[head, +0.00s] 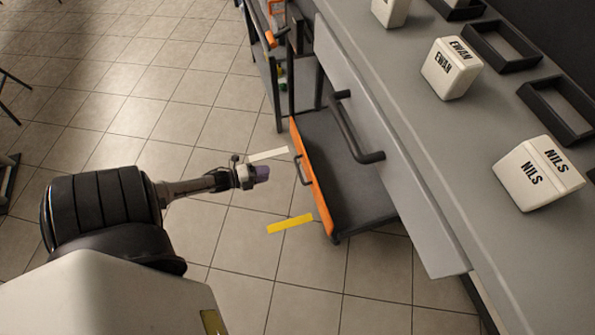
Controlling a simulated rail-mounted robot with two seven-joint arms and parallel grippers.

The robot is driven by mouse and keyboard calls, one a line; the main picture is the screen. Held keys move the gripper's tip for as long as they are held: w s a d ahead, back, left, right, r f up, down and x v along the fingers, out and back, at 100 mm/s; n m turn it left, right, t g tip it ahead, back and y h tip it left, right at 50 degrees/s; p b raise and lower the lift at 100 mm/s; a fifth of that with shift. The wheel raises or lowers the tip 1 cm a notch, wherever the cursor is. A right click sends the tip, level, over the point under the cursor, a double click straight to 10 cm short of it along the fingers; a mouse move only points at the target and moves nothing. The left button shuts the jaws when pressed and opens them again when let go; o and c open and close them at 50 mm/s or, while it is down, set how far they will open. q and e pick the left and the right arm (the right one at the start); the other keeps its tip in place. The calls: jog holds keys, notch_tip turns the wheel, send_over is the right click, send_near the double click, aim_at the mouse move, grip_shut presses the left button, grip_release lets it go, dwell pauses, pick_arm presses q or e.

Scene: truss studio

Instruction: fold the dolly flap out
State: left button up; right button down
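The dolly (343,160) is a low dark platform, partly hidden under the grey counter. An orange flap (315,186) runs along its left edge, with a dark bar handle (299,170) on its floor-facing side. The flap looks raised along the edge rather than flat on the floor. My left gripper (256,174) reaches in from the left and points at the handle, with a gap of floor visible between them. My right gripper is not in view.
A grey drawer front (338,62) with a dark handle (355,135) overhangs the dolly. White name blocks (452,69) stand on the counter.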

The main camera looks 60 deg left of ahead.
aim_at(298, 168)
pick_arm(q)
jog(key=b+x, duration=0.6)
jog(key=x, duration=0.7)
jog(key=shift+w+d+f, duration=0.15)
jog(key=shift+w, duration=0.15)
jog(key=shift+c, duration=0.3)
jog(key=c, duration=0.6)
grip_shut()
